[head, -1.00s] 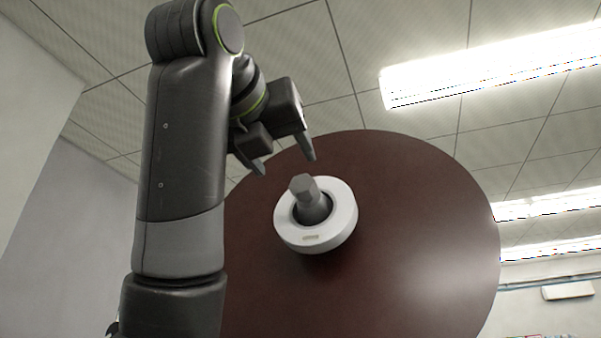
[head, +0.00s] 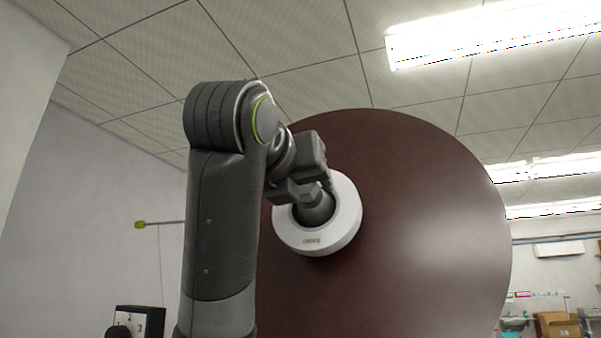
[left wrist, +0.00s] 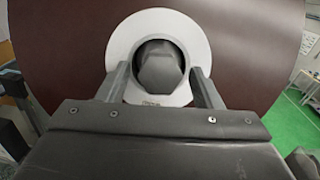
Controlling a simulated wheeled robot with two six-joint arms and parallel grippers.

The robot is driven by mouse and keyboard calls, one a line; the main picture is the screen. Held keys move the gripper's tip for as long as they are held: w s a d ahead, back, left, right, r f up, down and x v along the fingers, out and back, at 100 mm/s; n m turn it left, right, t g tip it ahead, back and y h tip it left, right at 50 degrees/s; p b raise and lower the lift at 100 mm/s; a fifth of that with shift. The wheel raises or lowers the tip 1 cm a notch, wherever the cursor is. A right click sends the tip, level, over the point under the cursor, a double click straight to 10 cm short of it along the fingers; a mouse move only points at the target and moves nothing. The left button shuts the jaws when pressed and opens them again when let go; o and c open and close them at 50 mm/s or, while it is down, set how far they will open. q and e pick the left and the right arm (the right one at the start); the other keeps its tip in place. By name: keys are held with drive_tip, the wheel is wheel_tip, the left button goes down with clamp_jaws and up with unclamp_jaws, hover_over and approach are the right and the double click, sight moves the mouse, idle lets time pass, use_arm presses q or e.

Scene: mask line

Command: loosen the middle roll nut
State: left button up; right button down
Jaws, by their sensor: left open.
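The roll nut is a dark grey hex-headed piece (left wrist: 158,72) at the middle of a white ring (head: 345,222) on the end face of a large brown roll (head: 420,220). My left gripper (head: 318,188) is at the nut in the head view and hides most of its hex head. In the left wrist view the left gripper (left wrist: 162,88) is open, with one finger on each side of the nut. I cannot tell whether the fingers touch it. My right gripper is in neither view now.
A black and white box with numbers (head: 140,321) stands at the lower left, below a thin rod with a yellow tip (head: 140,225). A cardboard box (head: 558,325) is far off at the lower right. Green floor (left wrist: 290,112) shows at the right in the left wrist view.

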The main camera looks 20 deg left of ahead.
use_arm(q)
drive_tip(key=shift+w, duration=0.15)
drive_tip(key=c, duration=1)
